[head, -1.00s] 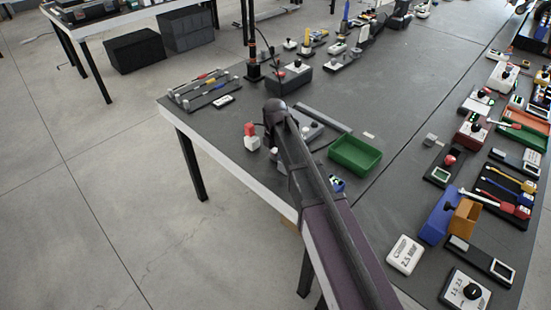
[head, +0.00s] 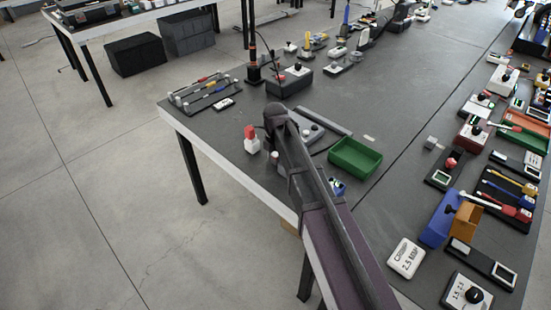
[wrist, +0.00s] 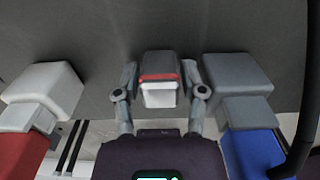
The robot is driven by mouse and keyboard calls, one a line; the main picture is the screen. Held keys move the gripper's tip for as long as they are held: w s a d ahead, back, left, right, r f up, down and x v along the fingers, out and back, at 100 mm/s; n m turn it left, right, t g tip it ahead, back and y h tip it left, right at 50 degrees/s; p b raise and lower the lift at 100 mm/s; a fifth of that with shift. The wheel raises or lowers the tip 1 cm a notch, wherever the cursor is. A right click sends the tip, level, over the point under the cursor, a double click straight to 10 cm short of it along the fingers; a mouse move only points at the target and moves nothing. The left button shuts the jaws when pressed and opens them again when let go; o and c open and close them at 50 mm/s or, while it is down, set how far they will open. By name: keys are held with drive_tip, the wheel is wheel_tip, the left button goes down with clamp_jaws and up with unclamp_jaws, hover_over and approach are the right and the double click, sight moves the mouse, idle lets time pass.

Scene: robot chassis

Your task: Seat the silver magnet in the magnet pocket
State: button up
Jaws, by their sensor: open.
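In the wrist view, the two fingers of my gripper (wrist: 161,80) are apart, one on each side of a small grey block (wrist: 160,63) with a red band and a white lower part. Narrow gaps show between the block and the fingers. I cannot tell whether this block is the silver magnet. In the head view my arm hides the gripper and what lies under it. A grey plate (head: 318,134) with small round parts shows partly behind my arm; I cannot make out the magnet pocket.
In the wrist view, a white block with a red part (wrist: 45,88) is at left and a grey block with a blue part (wrist: 240,75) at right.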

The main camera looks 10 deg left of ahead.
sight(276, 154)
drive_tip(key=shift+r, duration=0.1)
wheel_tip(276, 154, up, 12)
drive_tip(key=p, duration=1.2)
idle(0.9)
drive_tip(key=s+d+m, duration=0.8)
drive_tip(key=d+m, duration=0.4)
drive_tip(key=m, duration=0.2)
drive_tip(key=s+d+m, duration=0.9)
drive_tip(key=d+m, duration=0.4)
drive_tip(key=m, duration=0.1)
drive_tip(key=shift+s, duration=0.25)
drive_tip(key=shift+o, duration=0.3)
